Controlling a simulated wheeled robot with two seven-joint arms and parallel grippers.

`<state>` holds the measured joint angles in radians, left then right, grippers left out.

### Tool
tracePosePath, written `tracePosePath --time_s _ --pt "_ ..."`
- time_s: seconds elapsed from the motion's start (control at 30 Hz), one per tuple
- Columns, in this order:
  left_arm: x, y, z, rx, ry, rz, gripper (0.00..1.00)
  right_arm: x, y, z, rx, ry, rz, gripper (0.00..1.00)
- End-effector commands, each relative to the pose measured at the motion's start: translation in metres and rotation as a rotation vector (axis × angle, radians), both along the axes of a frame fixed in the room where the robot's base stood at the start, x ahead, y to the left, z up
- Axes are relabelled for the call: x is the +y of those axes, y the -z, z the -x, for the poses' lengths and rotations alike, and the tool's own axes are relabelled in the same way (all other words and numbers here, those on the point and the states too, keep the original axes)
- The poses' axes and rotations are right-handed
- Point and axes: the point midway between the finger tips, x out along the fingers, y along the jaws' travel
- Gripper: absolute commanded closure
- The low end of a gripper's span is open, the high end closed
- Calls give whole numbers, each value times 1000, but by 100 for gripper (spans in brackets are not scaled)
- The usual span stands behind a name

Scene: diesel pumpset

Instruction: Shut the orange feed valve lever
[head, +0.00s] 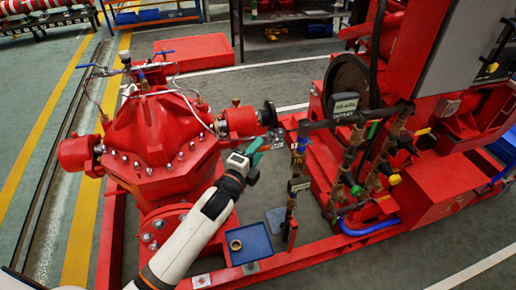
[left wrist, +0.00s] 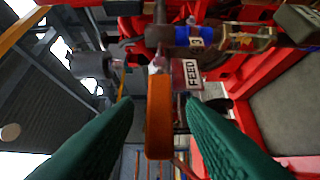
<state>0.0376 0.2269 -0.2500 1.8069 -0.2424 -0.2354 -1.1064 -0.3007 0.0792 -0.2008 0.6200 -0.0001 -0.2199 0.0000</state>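The orange feed valve lever (left wrist: 160,118) is in the middle of the left wrist view, its long flat handle running down the picture from the pipe (left wrist: 205,37). A tag reading FEED (left wrist: 187,74) is right beside it. My left gripper (left wrist: 159,102) has its two green fingers apart, one on each side of the lever, with visible gaps. In the head view my left gripper (head: 258,147) is at the pipework between the pump and the engine. The lever cannot be made out clearly there. My right gripper is not in view.
The red pump (head: 155,130) stands left of my left arm. Upright pipework with valves (head: 298,165) and the red engine side are to the right. A blue tray (head: 262,256) with a brass ring (head: 236,244) is below the gripper. Open floor shows behind.

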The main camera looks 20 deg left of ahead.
Motion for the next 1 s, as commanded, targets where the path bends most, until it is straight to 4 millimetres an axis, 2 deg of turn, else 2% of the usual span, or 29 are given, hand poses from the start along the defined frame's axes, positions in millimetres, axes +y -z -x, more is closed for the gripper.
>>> tracePosePath --time_s 0.13,0.4,0.47,0.63,1.0 --pt "-2 0 -9 0 1 1 63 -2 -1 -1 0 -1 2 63" --pt "-2 0 -10 0 1 2 63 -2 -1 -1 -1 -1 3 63" --pt "-2 0 -10 0 1 1 71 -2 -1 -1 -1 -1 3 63" --pt "-2 0 -10 0 1 1 99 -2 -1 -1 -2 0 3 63" --pt "-2 -3 -13 8 1 -12 100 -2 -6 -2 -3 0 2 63"
